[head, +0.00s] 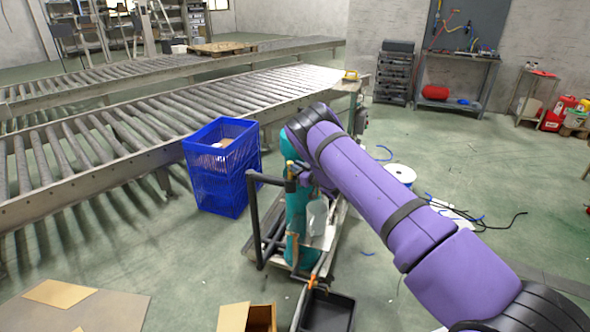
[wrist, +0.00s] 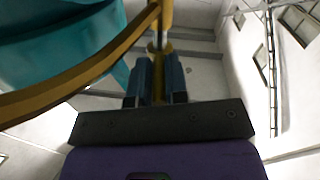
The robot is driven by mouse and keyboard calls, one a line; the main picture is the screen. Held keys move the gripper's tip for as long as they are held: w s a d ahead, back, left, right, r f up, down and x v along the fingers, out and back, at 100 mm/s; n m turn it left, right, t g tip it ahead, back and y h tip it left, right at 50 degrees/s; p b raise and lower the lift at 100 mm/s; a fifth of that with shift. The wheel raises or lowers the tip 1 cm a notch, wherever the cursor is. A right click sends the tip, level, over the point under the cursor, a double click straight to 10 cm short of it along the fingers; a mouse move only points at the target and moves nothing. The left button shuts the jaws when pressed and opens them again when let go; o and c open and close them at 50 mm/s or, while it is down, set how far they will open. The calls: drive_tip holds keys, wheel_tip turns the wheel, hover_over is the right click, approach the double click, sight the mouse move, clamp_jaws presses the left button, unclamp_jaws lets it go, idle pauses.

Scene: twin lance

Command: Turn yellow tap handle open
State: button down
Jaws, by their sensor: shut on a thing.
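In the wrist view, my gripper (wrist: 157,80) has a finger on each side of a yellow-brown upright stem (wrist: 158,88) and is shut on it. A curved yellow bar (wrist: 85,75) sweeps from the left edge up to this stem and seems to join it as the tap handle. A teal cylinder-like body (wrist: 60,40) lies behind the bar at the upper left. In the head view, my purple arm reaches to the top of the teal body (head: 296,215) on a trolley. My gripper is mostly hidden there behind the arm.
The trolley (head: 254,222) has a dark tubular frame. A blue crate stack (head: 226,190) stands left of it, beside roller conveyors (head: 90,150). A black bin (head: 328,312) and cardboard boxes (head: 234,318) lie in front. A white spool (head: 399,172) and cables lie right.

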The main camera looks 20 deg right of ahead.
drive_tip(key=shift+w+d+n+g+y, duration=0.1)
drive_tip(key=shift+d+n+g+y, duration=0.05)
drive_tip(key=shift+n+g+y, duration=0.45)
drive_tip(key=shift+w+d+n+g+y, duration=0.15)
drive_tip(key=shift+n+g+y, duration=0.2)
drive_tip(key=shift+y, duration=0.35)
drive_tip(key=c, duration=1.1)
unclamp_jaws()
drive_tip(key=v, duration=1.1)
drive_tip(key=shift+w, duration=0.1)
